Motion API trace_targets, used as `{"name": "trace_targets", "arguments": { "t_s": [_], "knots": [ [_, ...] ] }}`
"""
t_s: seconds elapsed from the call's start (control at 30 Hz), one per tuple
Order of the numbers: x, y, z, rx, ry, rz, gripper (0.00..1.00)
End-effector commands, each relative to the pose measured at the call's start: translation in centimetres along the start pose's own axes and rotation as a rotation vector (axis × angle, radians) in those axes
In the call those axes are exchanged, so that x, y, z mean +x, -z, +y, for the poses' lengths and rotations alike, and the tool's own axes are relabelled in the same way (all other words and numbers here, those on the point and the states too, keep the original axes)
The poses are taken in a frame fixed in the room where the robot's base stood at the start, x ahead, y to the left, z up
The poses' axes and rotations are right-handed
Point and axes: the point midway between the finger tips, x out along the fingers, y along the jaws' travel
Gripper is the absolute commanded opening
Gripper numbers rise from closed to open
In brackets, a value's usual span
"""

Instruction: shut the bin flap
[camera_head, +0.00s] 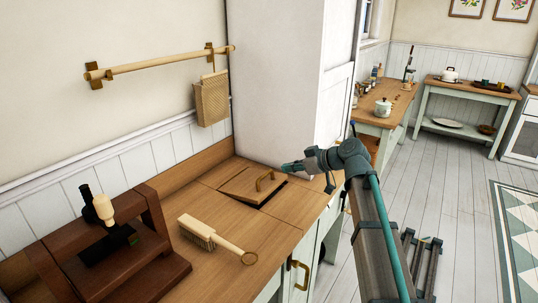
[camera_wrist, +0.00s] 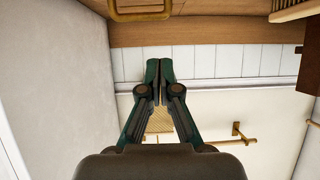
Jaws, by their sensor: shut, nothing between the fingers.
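The bin flap (camera_head: 243,184) is a wooden panel set in the countertop, with a brass handle (camera_head: 264,180) on it. It sits slightly tilted, with a dark gap showing along its near right edge. My gripper (camera_head: 285,168) is just right of and above the flap, close to the handle but apart from it as far as I can tell. In the wrist view my gripper (camera_wrist: 157,66) is shut and empty, its fingertips together. The brass handle (camera_wrist: 140,14) shows at the top of that view, beyond the fingertips.
A brush (camera_head: 212,236) lies on the counter (camera_head: 200,271) in front of the flap. A dark wooden stand (camera_head: 118,262) is at left. A white wall column (camera_head: 278,80) rises behind the flap.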

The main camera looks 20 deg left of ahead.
Motion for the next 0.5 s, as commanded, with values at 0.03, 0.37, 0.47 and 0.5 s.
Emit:
{"name": "trace_targets", "arguments": {
  "t_s": [0.03, 0.37, 0.47, 0.5],
  "knots": [
    [-0.8, 2.7, 0.2, 0.0, 0.005, -0.017, 0.0],
    [-1.1, 7.5, 1.6, 0.003, 0.003, -0.161, 0.0],
    [-1.0, 7.7, 2.2, 0.007, -0.003, -0.205, 0.0],
    [-0.9, 7.6, 2.5, 0.01, -0.007, -0.226, 0.0]
  ]
}}
